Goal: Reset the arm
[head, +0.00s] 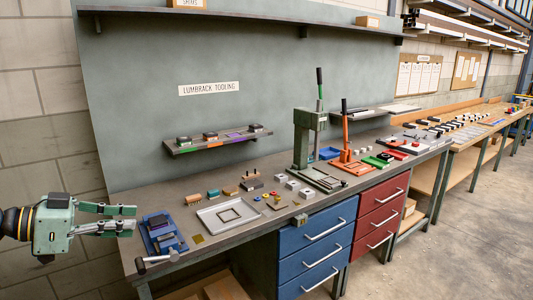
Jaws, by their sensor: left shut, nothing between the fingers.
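A green press (303,145) stands on the bench, its lever arm (319,90) upright with a black grip at the top. An orange press (346,155) stands to its right, with its own black-gripped lever (344,108) also near upright. I cannot tell which arm the task means. My left gripper (133,220) is at the far left, near the bench's left end, well away from both presses. It is shut with nothing in it. My right gripper is not in view.
A blue fixture (163,234) and a grey tray (226,214) lie on the bench near my left gripper. Small blocks lie between the tray and the green press. A wall shelf (218,142) holds parts. Blue drawers (316,254) and red drawers (381,218) sit below. Floor at right is clear.

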